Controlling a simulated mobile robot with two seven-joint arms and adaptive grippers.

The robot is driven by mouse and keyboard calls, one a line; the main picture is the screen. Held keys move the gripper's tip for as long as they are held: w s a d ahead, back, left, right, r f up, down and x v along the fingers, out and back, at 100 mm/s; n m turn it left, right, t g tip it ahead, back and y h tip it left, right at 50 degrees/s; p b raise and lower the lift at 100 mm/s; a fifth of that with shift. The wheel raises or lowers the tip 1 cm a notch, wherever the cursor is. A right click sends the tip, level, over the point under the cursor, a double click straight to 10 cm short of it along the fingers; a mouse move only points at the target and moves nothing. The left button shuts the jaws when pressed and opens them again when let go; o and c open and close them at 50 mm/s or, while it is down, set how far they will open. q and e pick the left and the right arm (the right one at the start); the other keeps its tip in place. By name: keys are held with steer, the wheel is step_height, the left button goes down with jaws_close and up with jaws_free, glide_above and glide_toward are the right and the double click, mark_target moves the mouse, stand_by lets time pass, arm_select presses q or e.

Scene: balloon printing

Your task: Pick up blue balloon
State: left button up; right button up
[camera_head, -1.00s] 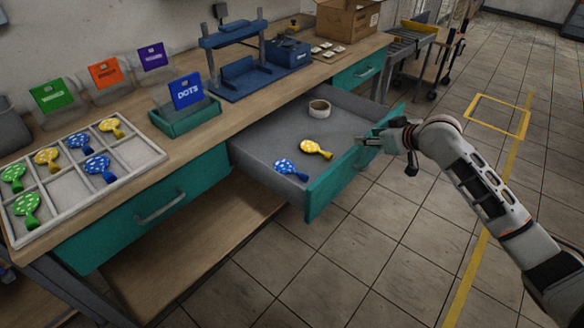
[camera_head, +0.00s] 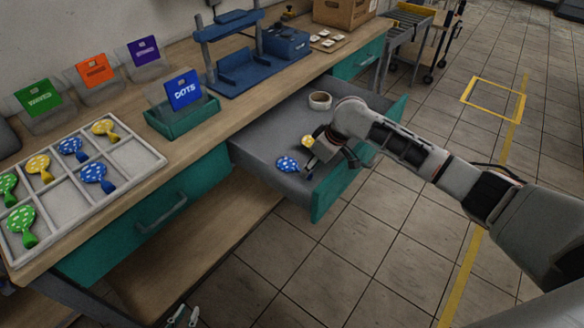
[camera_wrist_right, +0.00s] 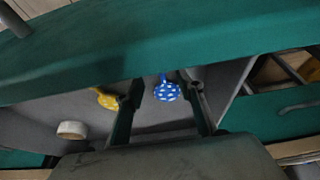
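A blue balloon with white dots (camera_head: 287,164) lies in the open drawer near its front corner. In the right wrist view, the blue balloon (camera_wrist_right: 167,92) appears between the two fingers. My right gripper (camera_head: 312,165) is over the drawer, just right of the balloon, with its fingers apart and empty. It also shows in the right wrist view (camera_wrist_right: 163,115). I cannot tell whether a finger touches the balloon. My left gripper (camera_head: 184,315) shows only as two separated fingertips at the bottom edge, away from the drawer. Two more blue balloons (camera_head: 72,148) (camera_head: 95,175) lie in the sorting tray (camera_head: 141,157).
A yellow balloon (camera_head: 307,141) lies beside the blue one, partly hidden by my right wrist. A tape roll (camera_head: 319,100) sits farther back in the drawer (camera_head: 262,137). The drawer's green front panel (camera_head: 327,197) stands close under my right arm.

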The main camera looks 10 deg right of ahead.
mark_target(294, 167)
steer(key=b+x, duration=0.1)
steer(key=x, duration=0.2)
steer(key=shift+s+a, duration=0.1)
steer(key=shift+s, duration=0.1)
steer(key=shift+w+a+f, duration=0.1)
steer(key=shift+w+f, duration=0.1)
steer(key=shift+f, duration=0.2)
steer(key=c, duration=0.8)
steer(key=shift+r, duration=0.1)
